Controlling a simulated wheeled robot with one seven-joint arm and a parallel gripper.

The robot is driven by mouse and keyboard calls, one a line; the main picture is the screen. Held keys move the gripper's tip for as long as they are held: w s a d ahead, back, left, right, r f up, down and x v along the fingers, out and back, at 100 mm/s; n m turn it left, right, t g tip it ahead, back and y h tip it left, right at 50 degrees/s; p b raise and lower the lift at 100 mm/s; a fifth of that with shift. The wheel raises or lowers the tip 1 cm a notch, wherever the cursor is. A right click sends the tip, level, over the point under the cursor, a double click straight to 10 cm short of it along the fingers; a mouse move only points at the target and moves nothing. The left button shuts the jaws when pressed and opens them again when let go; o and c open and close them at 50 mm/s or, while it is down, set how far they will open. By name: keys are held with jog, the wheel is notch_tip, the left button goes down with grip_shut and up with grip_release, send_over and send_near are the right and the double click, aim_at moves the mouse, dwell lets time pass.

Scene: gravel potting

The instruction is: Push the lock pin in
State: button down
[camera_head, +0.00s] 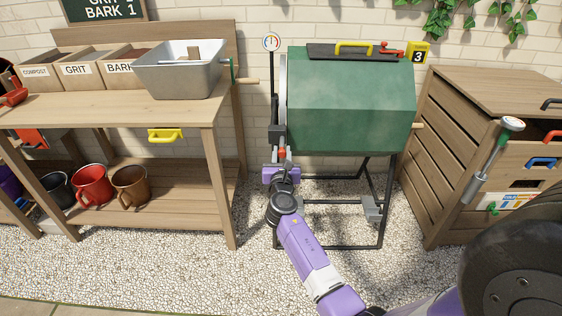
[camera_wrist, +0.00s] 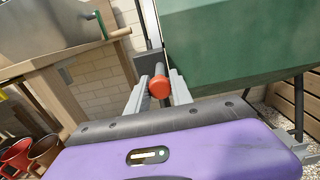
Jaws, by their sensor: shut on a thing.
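The lock pin has a round red-orange knob (camera_wrist: 159,88), which sits between my fingers in the wrist view. It also shows in the head view as a small red knob (camera_head: 282,153) at the lower left end of the green drum (camera_head: 350,105). My gripper (camera_wrist: 159,90) is shut on the knob, with one grey finger on each side. In the head view my gripper (camera_head: 282,160) reaches up to the drum's left edge. The pin's shaft is mostly hidden behind the knob, so I cannot tell how deep it sits.
The drum stands on a black metal frame (camera_head: 382,215). A wooden potting bench (camera_head: 190,110) with a metal tub (camera_head: 180,72) is on the left. A wooden cabinet (camera_head: 465,110) is on the right. Gravel floor (camera_head: 200,275) lies clear in front.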

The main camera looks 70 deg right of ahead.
jog(key=shift+x, duration=1.4)
jog(key=c, duration=0.9)
grip_release()
jog(key=shift+a, duration=0.1)
jog(key=shift+p+v, duration=0.95)
jog(key=shift+v, duration=3.5)
